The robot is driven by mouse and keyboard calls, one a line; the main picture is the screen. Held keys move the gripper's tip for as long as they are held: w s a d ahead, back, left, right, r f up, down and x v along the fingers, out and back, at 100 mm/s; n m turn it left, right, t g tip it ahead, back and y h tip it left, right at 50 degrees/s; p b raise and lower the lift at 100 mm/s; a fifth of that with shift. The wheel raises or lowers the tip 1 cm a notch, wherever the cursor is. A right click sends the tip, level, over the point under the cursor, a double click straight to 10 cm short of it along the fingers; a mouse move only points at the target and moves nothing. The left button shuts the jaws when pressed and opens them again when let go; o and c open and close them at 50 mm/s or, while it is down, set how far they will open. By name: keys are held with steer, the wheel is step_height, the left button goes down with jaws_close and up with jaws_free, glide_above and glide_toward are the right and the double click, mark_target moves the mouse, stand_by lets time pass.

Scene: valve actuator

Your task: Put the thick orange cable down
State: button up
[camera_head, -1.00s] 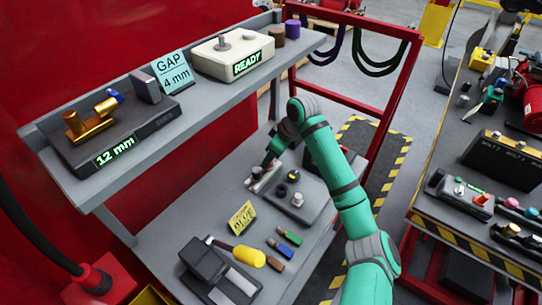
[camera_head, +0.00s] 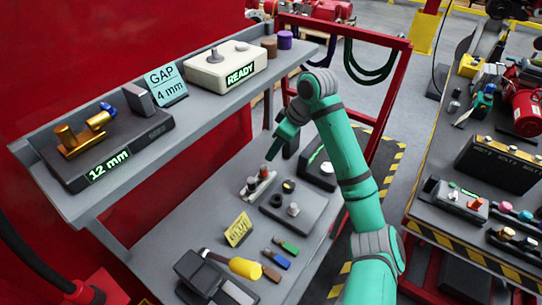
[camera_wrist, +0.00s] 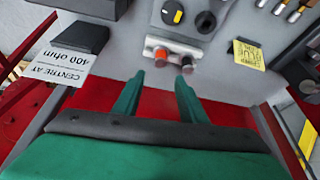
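No long thick orange cable is plain in view. A short orange-red stub (camera_wrist: 160,53) stands in a pale holder (camera_wrist: 175,43) on the lower bench, beside a dark stub (camera_wrist: 187,63). It may be the cable's end. In the head view the holder (camera_head: 262,187) and its stubs show just below my gripper. My gripper (camera_wrist: 159,76) has its two green fingers apart with nothing between them. It is above the bench and clear of the holder. In the head view my gripper (camera_head: 272,156) points down, and its finger gap is too small to judge.
A dark block with knobs (camera_head: 310,207) lies right of the holder. A yellow card (camera_head: 238,229), several coloured pieces and a yellow-handled tool (camera_head: 245,268) lie nearer. The upper shelf (camera_head: 200,116) with devices overhangs at left. A red frame (camera_head: 400,100) stands behind.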

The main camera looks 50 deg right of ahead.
steer(key=shift+v, duration=0.95)
